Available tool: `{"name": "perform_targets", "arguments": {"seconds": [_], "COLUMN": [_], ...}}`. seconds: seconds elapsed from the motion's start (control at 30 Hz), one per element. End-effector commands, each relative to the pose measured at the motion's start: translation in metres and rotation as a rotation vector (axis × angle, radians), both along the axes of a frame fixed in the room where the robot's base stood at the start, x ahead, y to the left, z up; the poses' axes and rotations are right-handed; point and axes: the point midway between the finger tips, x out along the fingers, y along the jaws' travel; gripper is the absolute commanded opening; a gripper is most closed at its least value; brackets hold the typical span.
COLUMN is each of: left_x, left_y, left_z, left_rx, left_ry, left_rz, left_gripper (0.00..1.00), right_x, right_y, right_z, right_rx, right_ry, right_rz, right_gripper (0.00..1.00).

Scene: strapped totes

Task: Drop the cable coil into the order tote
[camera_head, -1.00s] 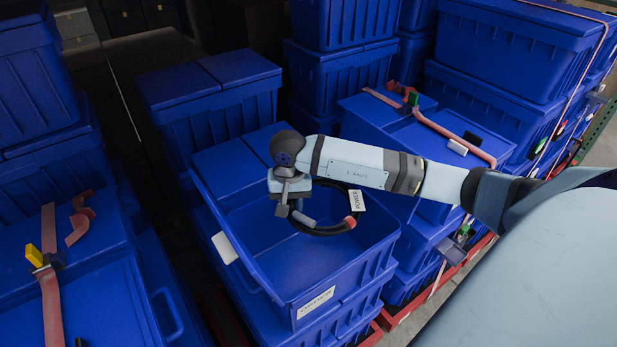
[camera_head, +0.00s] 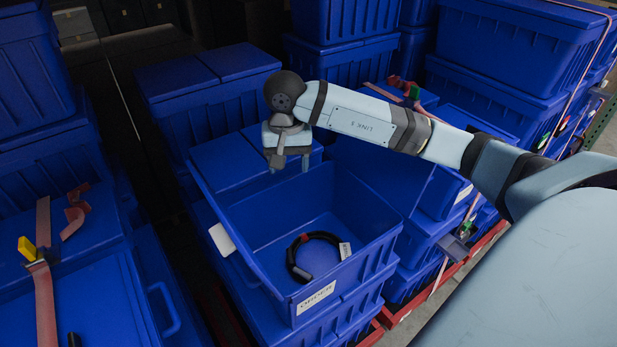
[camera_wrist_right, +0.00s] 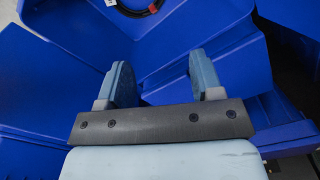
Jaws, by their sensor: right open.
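The cable coil (camera_head: 293,266), black with a red band and a white tag, lies on the floor inside the open blue order tote (camera_head: 262,218). The tote has a white label reading "ORDER" on its near wall. In the right wrist view, part of the coil (camera_wrist_right: 137,11) shows at the top edge, apart from the fingers. My right gripper (camera_head: 289,166) is open and empty above the far part of the tote. It also shows in the right wrist view (camera_wrist_right: 160,82), with nothing between its fingers. My left gripper is not in view.
Lidded blue totes stand behind (camera_head: 207,84) and at the right (camera_head: 500,60). At the left, a lidded tote (camera_head: 100,290) carries a pink strap (camera_head: 45,310) and a yellow buckle (camera_head: 27,246). A white tag (camera_head: 221,240) hangs at the order tote's left side.

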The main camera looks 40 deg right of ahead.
Motion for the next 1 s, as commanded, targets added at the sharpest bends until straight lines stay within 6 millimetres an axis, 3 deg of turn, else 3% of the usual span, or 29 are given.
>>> {"name": "perform_targets", "arguments": {"seconds": [0.1, 0.3, 1.0], "left_x": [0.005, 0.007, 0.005], "left_y": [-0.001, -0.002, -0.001], "left_z": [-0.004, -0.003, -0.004], "left_rx": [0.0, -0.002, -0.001], "left_ry": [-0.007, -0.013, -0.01], "left_rz": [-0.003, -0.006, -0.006], "left_gripper": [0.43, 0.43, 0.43], "right_x": [0.001, 0.0, 0.0], "right_y": [-0.001, 0.0, 0.0], "right_z": [0.02, 0.037, 0.038], "right_rx": [-0.002, -0.001, -0.001], "right_ry": [-0.004, 0.0, 0.001], "right_rz": [0.0, 0.0, 0.0], "right_gripper": [0.6, 0.6, 0.6]}}
